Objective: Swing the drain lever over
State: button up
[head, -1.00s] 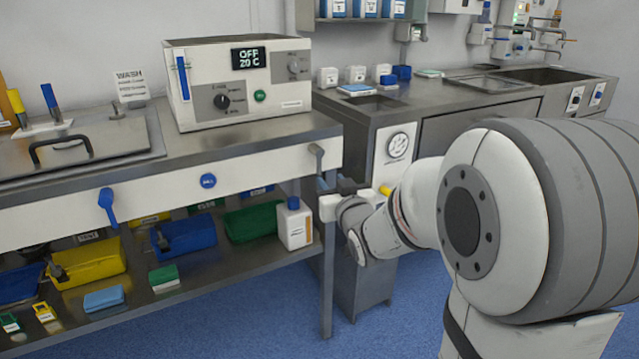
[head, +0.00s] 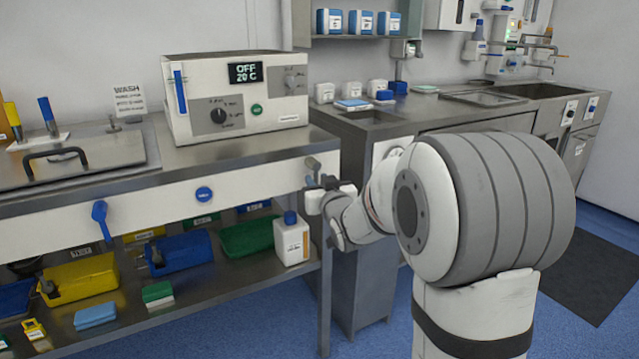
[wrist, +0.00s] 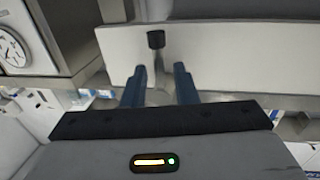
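A grey lever (head: 312,164) sits at the right end of the white front panel, below the bench top. In the wrist view the lever (wrist: 157,75) has a dark end and a pale shaft. My gripper (head: 316,182) is at this lever. In the wrist view my gripper (wrist: 159,80) has its two blue fingers apart, with the lever's shaft between them. I cannot tell whether either finger touches it. A blue lever (head: 100,218) hangs down at the left of the same panel. No label naming either lever is readable.
A heater box (head: 236,98) reading OFF 20 C stands on the bench. A white bottle (head: 291,240) and several coloured bins stand on the shelf below. A steel cabinet (head: 360,285) stands close to the right of my gripper. Blue floor (head: 240,335) lies in front.

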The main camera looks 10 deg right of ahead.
grip_shut()
jog(key=shift+a, duration=0.1)
dwell(0.3)
